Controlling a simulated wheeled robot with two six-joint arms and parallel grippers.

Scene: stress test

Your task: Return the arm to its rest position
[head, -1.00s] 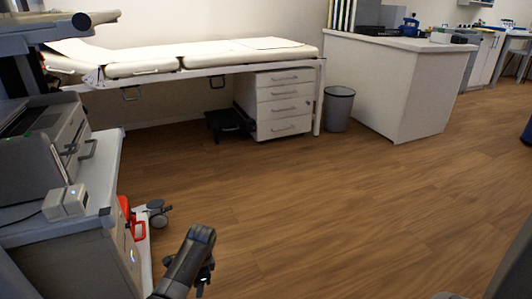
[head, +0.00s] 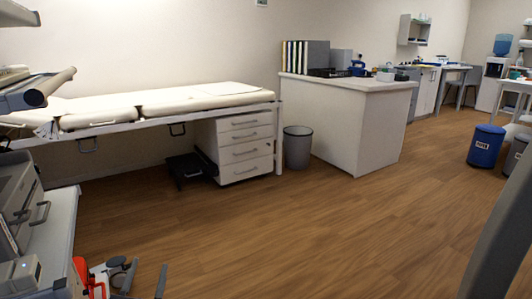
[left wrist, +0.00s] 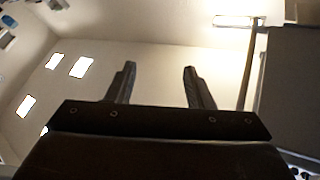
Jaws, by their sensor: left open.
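My left gripper (head: 146,279) shows at the bottom edge of the head view, left of centre, as two dark fingers pointing up with a gap between them. In the left wrist view the same gripper (left wrist: 158,72) is open and empty, its two dark fingers spread well apart. Behind the fingers there is only a pale wall and bright panels, and nothing touches them. The rest of the left arm is below the head view. My right gripper is not in view.
A grey cart (head: 50,240) stands close at the left, with red tools (head: 85,272) beside it near my gripper. An examination bed (head: 180,103), drawers (head: 245,150), a grey bin (head: 297,148) and a white counter (head: 350,120) stand further back. The wooden floor (head: 320,230) is clear.

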